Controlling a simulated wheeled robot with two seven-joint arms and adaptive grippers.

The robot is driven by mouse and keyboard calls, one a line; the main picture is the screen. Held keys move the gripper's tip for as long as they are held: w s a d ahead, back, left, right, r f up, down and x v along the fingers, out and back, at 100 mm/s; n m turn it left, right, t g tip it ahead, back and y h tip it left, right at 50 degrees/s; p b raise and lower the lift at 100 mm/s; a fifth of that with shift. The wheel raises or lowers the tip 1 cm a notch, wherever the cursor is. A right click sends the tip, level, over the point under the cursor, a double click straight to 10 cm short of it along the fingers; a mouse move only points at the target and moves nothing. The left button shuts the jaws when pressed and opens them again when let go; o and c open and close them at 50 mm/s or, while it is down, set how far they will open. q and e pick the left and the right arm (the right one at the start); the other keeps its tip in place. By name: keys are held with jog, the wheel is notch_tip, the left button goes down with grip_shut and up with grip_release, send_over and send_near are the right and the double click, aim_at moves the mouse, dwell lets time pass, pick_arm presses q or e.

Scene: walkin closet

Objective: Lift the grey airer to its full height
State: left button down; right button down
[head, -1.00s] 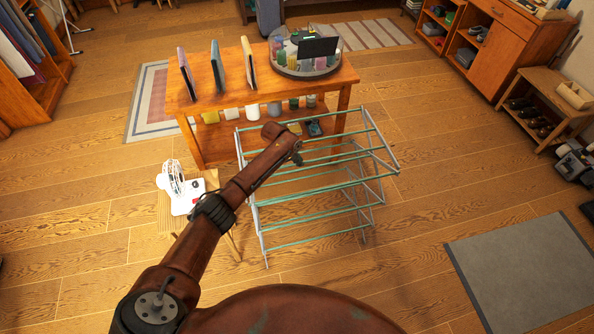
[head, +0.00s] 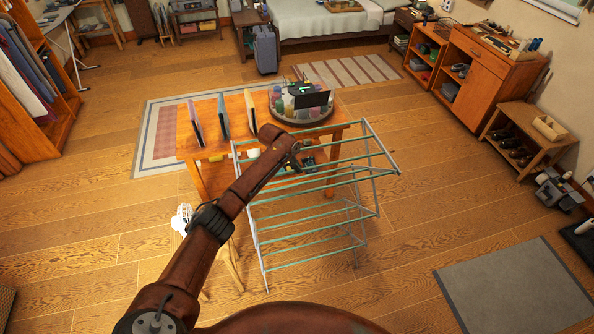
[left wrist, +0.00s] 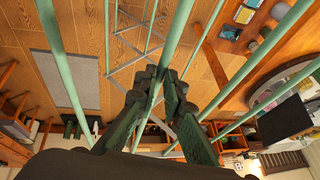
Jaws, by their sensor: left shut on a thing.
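The grey airer (head: 312,238) stands on the wood floor in the middle of the head view. It has a light frame with pale green rails in several tiers, and its top tier is spread level. My left gripper (head: 294,148) is at the airer's top tier, in front of the wooden table. In the left wrist view my left gripper (left wrist: 158,80) has its fingers closed around one green rail, with more rails on both sides. My arm hides part of the airer's left side. My right gripper is in neither view.
A wooden table (head: 187,143) stands close behind the airer, with upright panels and a round tray (head: 300,116) of small items on it. A white fan (head: 181,219) is left of my arm. A grey mat (head: 512,286) lies at right. Floor right of the airer is clear.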

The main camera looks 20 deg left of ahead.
pick_arm(q)
jog(key=shift+w+r, duration=0.2)
jog(key=shift+r, duration=0.7)
jog(key=c, duration=2)
grip_release()
jog(key=shift+s+f, duration=0.1)
jog(key=shift+f, duration=0.15)
jog(key=shift+s, duration=0.1)
jog(key=v, duration=1.2)
jog(key=shift+f, duration=0.1)
